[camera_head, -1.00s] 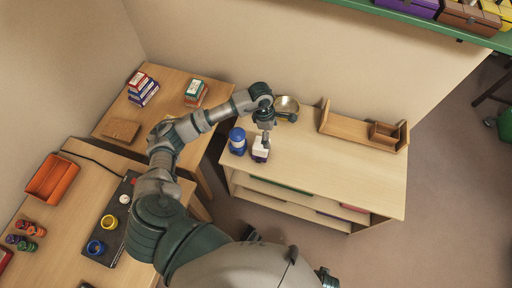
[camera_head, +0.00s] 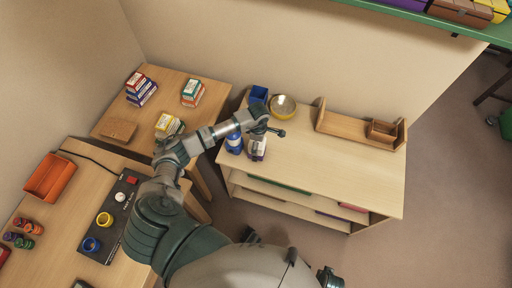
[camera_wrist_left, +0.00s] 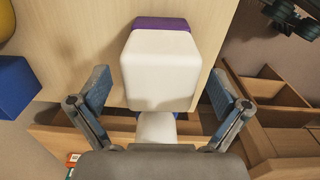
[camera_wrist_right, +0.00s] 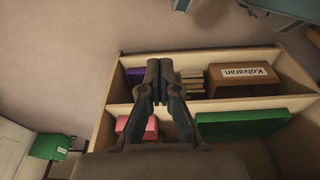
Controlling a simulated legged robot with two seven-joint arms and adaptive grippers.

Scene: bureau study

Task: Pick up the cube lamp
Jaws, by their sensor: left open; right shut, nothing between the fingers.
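The cube lamp, a white rounded cube with a purple part, stands on the cabinet top (camera_head: 340,165). In the head view the lamp (camera_head: 257,152) is partly covered by my left gripper (camera_head: 260,138). In the left wrist view the white cube (camera_wrist_left: 160,70) fills the middle, with purple (camera_wrist_left: 162,23) at its far edge. My left gripper's fingers (camera_wrist_left: 158,90) are open on both sides of the cube, with gaps to each side. My right gripper (camera_wrist_right: 158,85) is shut and empty, in front of the cabinet's shelves.
A wooden organizer (camera_head: 360,126) is at the back right. The cabinet top's right front is clear.

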